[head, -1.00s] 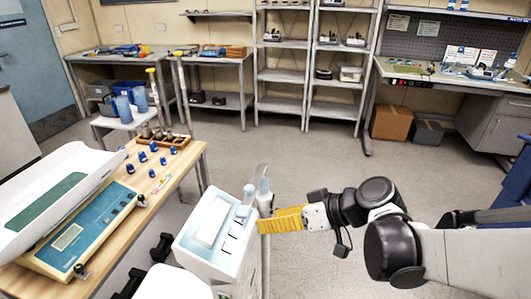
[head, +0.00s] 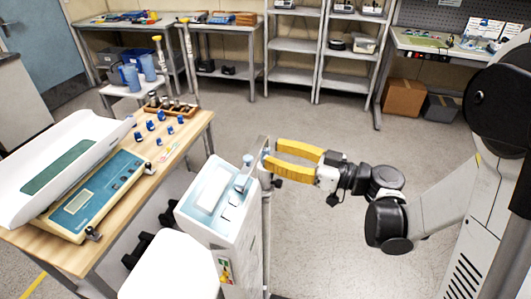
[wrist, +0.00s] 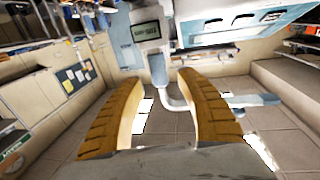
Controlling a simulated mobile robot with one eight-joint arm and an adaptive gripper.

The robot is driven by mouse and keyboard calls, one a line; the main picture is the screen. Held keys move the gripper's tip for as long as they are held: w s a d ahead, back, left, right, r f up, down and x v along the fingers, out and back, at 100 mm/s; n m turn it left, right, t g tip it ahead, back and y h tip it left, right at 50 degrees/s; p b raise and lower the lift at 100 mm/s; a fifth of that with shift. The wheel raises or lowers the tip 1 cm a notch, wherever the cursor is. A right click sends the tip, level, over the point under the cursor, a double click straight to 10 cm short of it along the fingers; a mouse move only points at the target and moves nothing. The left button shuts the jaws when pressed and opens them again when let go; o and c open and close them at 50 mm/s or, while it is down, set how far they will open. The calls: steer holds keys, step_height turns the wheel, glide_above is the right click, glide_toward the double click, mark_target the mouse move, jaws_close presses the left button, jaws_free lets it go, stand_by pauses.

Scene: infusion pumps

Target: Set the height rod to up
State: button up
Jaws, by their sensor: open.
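A white standing unit (head: 225,235) with a blue-grey top panel is at the lower middle of the head view. A slim grey upright post (head: 266,225), which may be the height rod, stands along its right side. My gripper (head: 270,154) is open at the top of this post, its yellow fingers pointing left. In the wrist view, a blue-grey piece (wrist: 158,70) on a bent pale rod (wrist: 176,104) shows between the open fingers, near the tips. I cannot tell whether the fingers touch it. A small dark display (wrist: 145,31) is just beyond it.
A wooden table (head: 150,185) at left holds a baby scale (head: 85,195) and several blue-capped items. A white rounded seat or top (head: 170,270) is in front of the unit. Shelves (head: 290,75) and benches line the back wall. Open floor (head: 320,255) lies right of the unit.

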mark_target(265, 147)
steer(key=shift+x, duration=1.5)
jaws_close()
step_height(265, 147, up, 62)
steer(key=p, duration=4.1)
steer(key=shift+f, duration=0.2)
jaws_free()
